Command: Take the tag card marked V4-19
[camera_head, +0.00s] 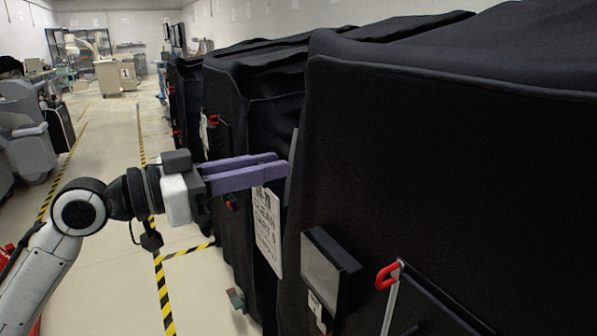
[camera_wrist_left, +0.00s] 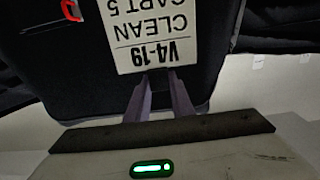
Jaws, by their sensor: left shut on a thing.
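The tag card marked V4-19 (camera_wrist_left: 152,40) is white with black print, upside down in the left wrist view, and also reads CLEAN and CART 5. In the head view the card (camera_head: 267,228) hangs below my left fingers, tilted, beside a black covered cart. My left gripper (camera_head: 281,166) has purple fingers and is shut on the card's upper edge. In the left wrist view the gripper's fingertips (camera_wrist_left: 159,74) meet the edge by the V4-19 line. My right gripper is not in view.
A black covered cart (camera_head: 450,170) fills the right, close to the held card. It carries a grey panel (camera_head: 320,260) and a red hook (camera_head: 388,275). More covered carts (camera_head: 225,110) stand behind. The aisle floor (camera_head: 110,200) at left is open, with yellow-black tape.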

